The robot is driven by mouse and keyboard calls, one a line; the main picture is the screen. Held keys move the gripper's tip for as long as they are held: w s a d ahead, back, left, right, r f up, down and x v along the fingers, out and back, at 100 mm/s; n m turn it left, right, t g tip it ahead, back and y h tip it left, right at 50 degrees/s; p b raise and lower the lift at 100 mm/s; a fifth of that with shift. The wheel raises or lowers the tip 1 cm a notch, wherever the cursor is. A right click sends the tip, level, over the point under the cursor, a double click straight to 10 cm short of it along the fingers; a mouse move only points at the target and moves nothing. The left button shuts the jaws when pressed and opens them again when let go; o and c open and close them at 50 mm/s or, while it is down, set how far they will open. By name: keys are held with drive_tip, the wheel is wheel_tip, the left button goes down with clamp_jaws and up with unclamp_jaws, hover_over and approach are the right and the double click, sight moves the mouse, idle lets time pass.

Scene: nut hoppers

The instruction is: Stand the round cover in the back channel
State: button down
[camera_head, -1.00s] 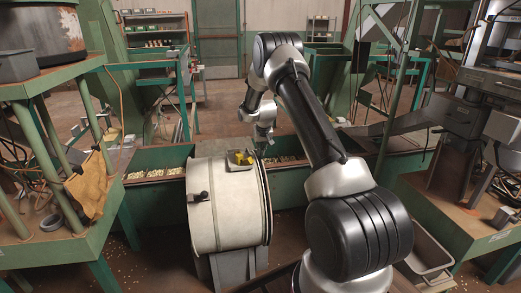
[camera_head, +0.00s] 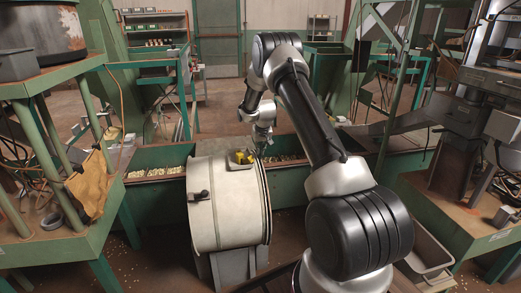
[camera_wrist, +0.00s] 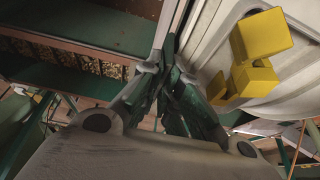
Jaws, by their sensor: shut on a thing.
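A pale round drum (camera_head: 226,205) stands in the middle of the head view, with a dark handle on its left side. A thin upright round rim (camera_head: 267,204), which looks like the round cover seen nearly edge-on, is at its right end. My gripper (camera_head: 261,146) is at the top back of this rim. In the wrist view my gripper (camera_wrist: 167,58) has its fingers close together on a thin pale edge (camera_wrist: 172,18) beside the drum's wall. Most of the cover is hidden, and I cannot make out the back channel or whether the cover sits in it.
Yellow blocks (camera_wrist: 262,38) sit in a recess on the drum, just right of my fingers. Green hoppers with nuts (camera_head: 153,190) lie behind the drum. A green bench (camera_head: 62,248) stands at left and machinery (camera_head: 487,140) at right.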

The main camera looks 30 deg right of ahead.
drive_tip(key=shift+w+a, duration=0.2)
drive_tip(key=shift+a, duration=0.45)
idle(0.8)
drive_tip(key=c, duration=1.6)
unclamp_jaws()
drive_tip(key=shift+o, duration=0.2)
